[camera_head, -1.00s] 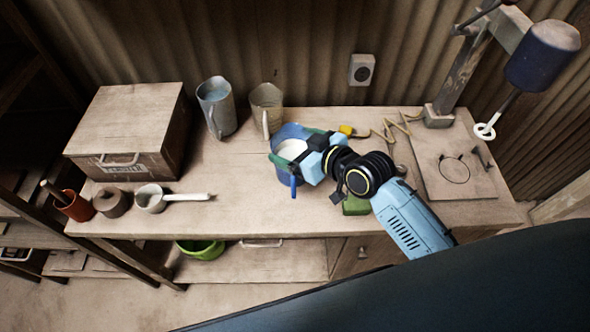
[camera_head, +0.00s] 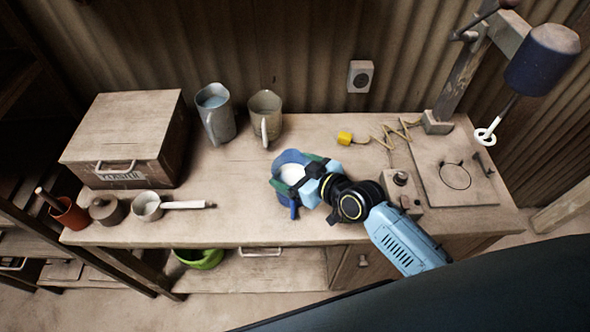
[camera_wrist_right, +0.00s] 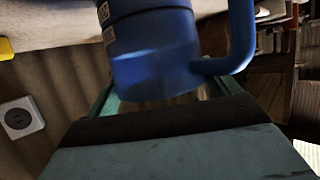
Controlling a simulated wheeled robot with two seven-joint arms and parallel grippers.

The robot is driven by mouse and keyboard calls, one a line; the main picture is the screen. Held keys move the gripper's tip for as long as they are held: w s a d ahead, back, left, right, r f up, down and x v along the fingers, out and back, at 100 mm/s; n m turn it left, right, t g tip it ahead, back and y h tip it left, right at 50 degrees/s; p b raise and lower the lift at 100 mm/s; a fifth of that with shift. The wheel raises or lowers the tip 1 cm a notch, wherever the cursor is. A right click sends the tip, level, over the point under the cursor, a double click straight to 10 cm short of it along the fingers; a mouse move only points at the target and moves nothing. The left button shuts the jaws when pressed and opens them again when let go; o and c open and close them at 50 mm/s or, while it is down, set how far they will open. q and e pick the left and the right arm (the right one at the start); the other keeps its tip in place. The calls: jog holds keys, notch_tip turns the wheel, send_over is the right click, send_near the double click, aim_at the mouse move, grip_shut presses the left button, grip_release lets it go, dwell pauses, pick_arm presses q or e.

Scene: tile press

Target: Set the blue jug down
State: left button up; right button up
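The blue jug (camera_head: 283,159) is at the front middle of the bench with white contents inside, its handle pointing to the front. My right gripper (camera_head: 298,174) has its green fingers on either side of the jug and is shut on it. In the right wrist view the jug (camera_wrist_right: 155,55) fills the space between the fingers, with its handle at the right. I cannot tell whether its base touches the bench top (camera_head: 240,190). My left gripper is not in view.
A grey-blue jug (camera_head: 222,122) and a beige jug (camera_head: 265,115) stand behind. A wooden box (camera_head: 125,140), a ladle (camera_head: 148,206) and pots are at left. A yellow plug (camera_head: 345,138), a knobbed box (camera_head: 401,190) and the press (camera_head: 455,120) are at right.

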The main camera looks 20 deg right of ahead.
jog(key=shift+o, duration=1)
jog(key=shift+r, duration=0.1)
jog(key=v, duration=1.2)
